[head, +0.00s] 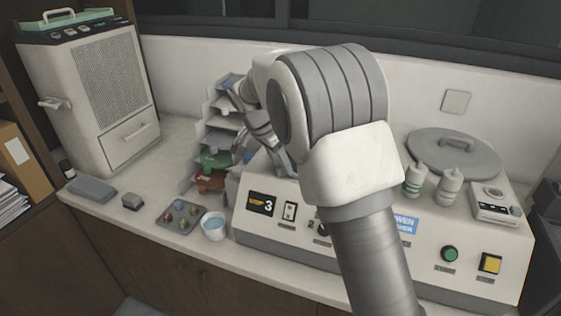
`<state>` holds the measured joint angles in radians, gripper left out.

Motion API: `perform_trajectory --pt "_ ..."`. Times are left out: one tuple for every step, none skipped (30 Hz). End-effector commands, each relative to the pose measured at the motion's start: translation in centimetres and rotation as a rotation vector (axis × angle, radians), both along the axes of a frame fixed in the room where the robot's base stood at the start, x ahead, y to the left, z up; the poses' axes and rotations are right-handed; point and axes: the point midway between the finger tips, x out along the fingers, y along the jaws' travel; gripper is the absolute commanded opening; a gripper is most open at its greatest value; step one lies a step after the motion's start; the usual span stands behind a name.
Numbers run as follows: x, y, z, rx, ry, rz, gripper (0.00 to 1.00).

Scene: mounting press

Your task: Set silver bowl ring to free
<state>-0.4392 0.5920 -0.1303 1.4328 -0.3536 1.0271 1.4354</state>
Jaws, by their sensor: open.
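The white press (480,255) stands on the counter, with its front panel of switches and buttons facing me. My arm crosses the picture from the bottom right of centre and hides the middle of the press. My gripper (266,155) is open above the left end of the press, partly hidden by my own arm. I cannot make out the silver bowl ring; whatever is behind the arm is hidden. I cannot tell whether the gripper touches anything.
A grey round lid (452,152) with a handle, two bottles (449,187) and a small device (495,205) are on the right. A tiered rack (217,130), a cup (214,227) and a tray (190,229) are left of the press. A tall cabinet (75,115) stands far left.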

Motion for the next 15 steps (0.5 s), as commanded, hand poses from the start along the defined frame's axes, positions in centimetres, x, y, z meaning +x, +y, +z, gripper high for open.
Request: perform_trajectory --pt "0.01 -0.02 -0.06 0.0 0.0 0.0 0.53" --pt "0.01 -0.02 -0.06 0.0 0.0 0.0 0.53" --pt "0.01 -0.02 -0.05 0.0 0.0 0.0 0.53" --pt "0.01 -0.02 -0.05 0.0 0.0 0.0 0.53" --pt "0.01 -0.01 -0.04 0.0 0.0 0.0 0.53" --pt "0.01 -0.01 -0.03 0.0 0.0 0.0 0.53" --pt "0.01 -0.01 -0.03 0.0 0.0 0.0 0.49" --pt "0.01 0.0 -0.02 0.0 0.0 0.0 0.43" --pt "0.01 0.0 -0.01 0.0 0.0 0.0 0.36" --pt "0.01 0.0 -0.01 0.0 0.0 0.0 0.31" --pt "0.01 0.01 0.0 0.0 0.0 0.0 0.26" --pt "0.01 0.01 0.0 0.0 0.0 0.0 0.18" --pt "0.01 0.01 0.0 0.0 0.0 0.0 0.13" --pt "0.01 0.01 0.01 0.0 0.0 0.0 0.07" --pt "0.01 0.01 0.01 0.0 0.0 0.0 0.0"
